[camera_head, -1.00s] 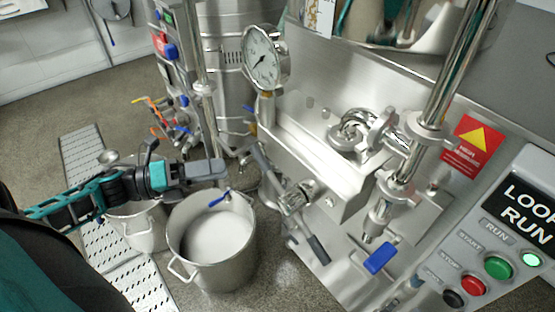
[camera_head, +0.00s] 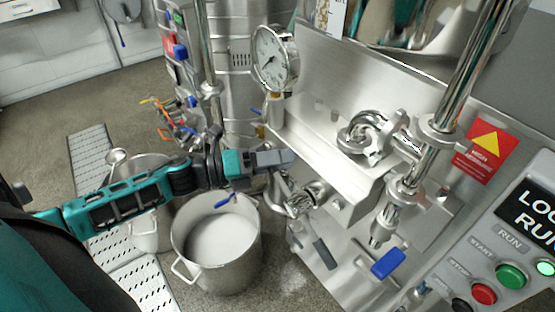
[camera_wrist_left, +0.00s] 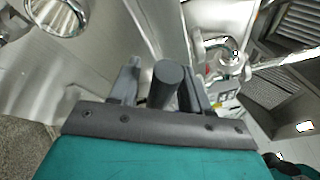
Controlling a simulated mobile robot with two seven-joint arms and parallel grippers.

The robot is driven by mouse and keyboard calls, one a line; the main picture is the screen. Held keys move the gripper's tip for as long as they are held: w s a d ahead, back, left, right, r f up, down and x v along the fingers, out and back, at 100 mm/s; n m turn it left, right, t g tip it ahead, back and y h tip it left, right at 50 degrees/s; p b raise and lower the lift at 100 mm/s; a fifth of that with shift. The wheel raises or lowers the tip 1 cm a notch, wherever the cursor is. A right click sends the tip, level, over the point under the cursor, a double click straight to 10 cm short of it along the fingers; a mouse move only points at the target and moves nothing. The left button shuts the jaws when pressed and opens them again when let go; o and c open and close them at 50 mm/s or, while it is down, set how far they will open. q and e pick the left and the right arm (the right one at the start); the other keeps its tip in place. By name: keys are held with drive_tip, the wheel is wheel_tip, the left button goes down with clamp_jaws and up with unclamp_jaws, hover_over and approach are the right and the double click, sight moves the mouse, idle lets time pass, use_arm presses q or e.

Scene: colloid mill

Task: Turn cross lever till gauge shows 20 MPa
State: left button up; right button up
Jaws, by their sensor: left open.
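The cross lever (camera_head: 324,251) is metal with dark grey grips and sits on the front of the steel machine, right of the pot. My left gripper (camera_head: 288,158) is at its upper arm and hides part of it in the head view. In the left wrist view a round dark grey grip end (camera_wrist_left: 168,80) stands between the two fingers of the open left gripper (camera_wrist_left: 160,88). Whether they touch it, I cannot tell. The pressure gauge (camera_head: 270,60) has a white dial and dark needle above the gripper; its numbers are too small to read. My right gripper is not in view.
A steel pot (camera_head: 240,265) with white contents stands below my left gripper. A blue-handled valve (camera_head: 388,263) hangs right of the lever. The control panel (camera_head: 525,235) is at the right edge. Steel pipes rise close behind.

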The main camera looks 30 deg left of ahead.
use_arm(q)
drive_tip(key=shift+c, duration=0.4)
clamp_jaws()
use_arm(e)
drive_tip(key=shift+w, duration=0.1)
use_arm(q)
drive_tip(key=shift+r, duration=0.1)
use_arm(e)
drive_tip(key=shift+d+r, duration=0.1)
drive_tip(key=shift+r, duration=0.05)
